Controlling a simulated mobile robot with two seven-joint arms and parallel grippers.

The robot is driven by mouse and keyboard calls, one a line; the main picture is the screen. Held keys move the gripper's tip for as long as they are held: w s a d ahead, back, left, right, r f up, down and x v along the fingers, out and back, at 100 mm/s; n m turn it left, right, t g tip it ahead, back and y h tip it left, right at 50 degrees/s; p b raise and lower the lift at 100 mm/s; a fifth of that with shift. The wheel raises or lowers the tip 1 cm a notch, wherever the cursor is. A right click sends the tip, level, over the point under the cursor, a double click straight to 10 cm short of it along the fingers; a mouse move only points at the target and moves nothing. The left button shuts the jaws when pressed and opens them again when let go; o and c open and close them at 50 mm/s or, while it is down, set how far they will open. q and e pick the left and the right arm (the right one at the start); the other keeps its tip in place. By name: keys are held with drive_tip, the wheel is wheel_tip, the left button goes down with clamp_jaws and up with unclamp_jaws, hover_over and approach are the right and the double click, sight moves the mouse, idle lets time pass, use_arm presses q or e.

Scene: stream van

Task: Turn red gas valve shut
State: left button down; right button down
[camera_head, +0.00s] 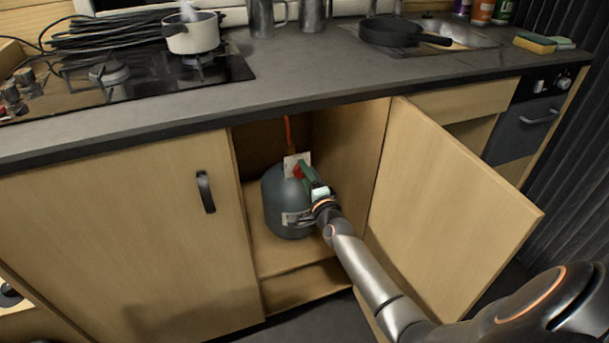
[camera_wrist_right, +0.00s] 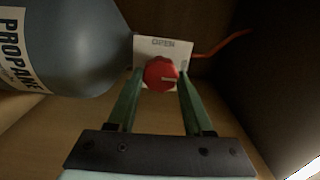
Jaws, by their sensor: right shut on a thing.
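The red gas valve (camera_wrist_right: 160,73) is a round knob on a white plate (camera_wrist_right: 165,46) marked OPEN. A pale line on the knob points to the right in the wrist view. The knob also shows small in the head view (camera_head: 298,171), partly covered by my gripper. My right gripper (camera_head: 302,173) reaches into the open cupboard; its green fingers (camera_wrist_right: 160,80) are shut on the knob, one on each side. The grey gas bottle (camera_head: 275,212) stands upright beside the valve, labelled PROPANE in the wrist view (camera_wrist_right: 85,50). My left gripper is not in view.
The open cupboard door (camera_head: 445,195) stands just right of my right arm. The left door (camera_head: 125,240) is closed. An orange-red hose (camera_head: 288,130) runs up behind the bottle. Above, the worktop (camera_head: 300,75) carries a steaming pot (camera_head: 193,35) and a black pan (camera_head: 390,32).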

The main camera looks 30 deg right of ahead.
drive_tip(key=shift+m, duration=0.4)
drive_tip(key=shift+c, duration=1.5)
unclamp_jaws()
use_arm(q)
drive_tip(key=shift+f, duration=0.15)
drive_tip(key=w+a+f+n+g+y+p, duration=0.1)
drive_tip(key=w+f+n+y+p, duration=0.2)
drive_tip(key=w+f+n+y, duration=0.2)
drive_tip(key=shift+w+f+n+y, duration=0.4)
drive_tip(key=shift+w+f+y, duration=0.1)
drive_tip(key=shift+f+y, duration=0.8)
use_arm(e)
drive_tip(key=v, duration=1.2)
drive_tip(key=shift+s, duration=0.3)
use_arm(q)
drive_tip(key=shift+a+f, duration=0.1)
